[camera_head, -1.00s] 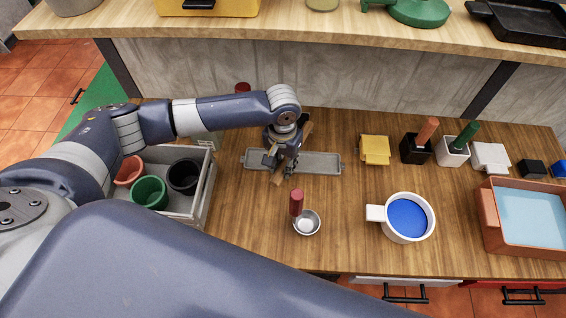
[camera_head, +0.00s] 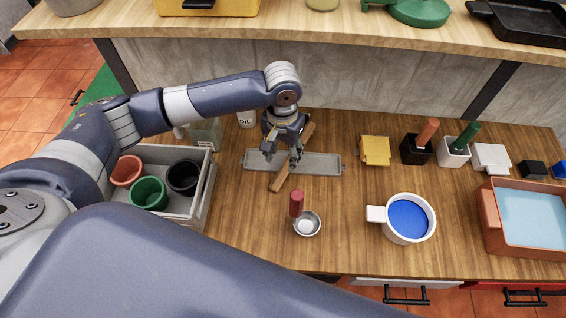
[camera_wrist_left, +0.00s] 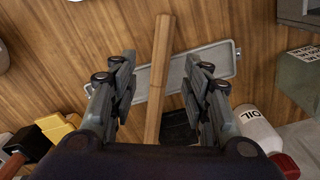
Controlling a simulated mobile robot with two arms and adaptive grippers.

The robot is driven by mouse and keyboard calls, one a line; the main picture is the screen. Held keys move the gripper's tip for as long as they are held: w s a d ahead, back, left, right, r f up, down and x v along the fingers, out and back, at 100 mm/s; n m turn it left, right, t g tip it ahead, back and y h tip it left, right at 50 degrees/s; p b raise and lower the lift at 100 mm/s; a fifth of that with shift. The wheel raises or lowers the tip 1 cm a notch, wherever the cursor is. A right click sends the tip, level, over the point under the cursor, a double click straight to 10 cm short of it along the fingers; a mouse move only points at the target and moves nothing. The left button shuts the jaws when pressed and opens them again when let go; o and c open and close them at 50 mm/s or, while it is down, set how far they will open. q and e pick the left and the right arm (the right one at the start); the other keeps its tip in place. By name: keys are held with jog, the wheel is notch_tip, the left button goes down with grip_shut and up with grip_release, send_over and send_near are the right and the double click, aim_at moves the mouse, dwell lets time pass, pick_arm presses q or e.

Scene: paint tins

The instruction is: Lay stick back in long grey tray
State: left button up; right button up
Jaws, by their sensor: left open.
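The wooden stick (camera_head: 279,180) lies slantwise across the long grey tray (camera_head: 322,162), not along it. Its near end sticks out past the tray's front edge and its far end past the back edge. My left gripper (camera_head: 283,156) is open above the stick and hides part of its middle. In the left wrist view the stick (camera_wrist_left: 161,50) runs between the spread fingers of the left gripper (camera_wrist_left: 160,62), apart from both, and crosses the tray (camera_wrist_left: 215,62). My right gripper is not in view.
A small metal cup (camera_head: 306,224) with a red handle stands in front of the tray. An oil bottle (camera_head: 247,119) stands behind it. A crate (camera_head: 205,203) with several pots is left. A yellow object (camera_head: 375,150) and a blue-filled mug (camera_head: 398,232) are right.

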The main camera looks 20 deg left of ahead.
pick_arm(q)
notch_tip(320, 180, up, 6)
jog(key=shift+r, duration=0.25)
dwell(0.5)
jog(key=shift+s+f, duration=0.1)
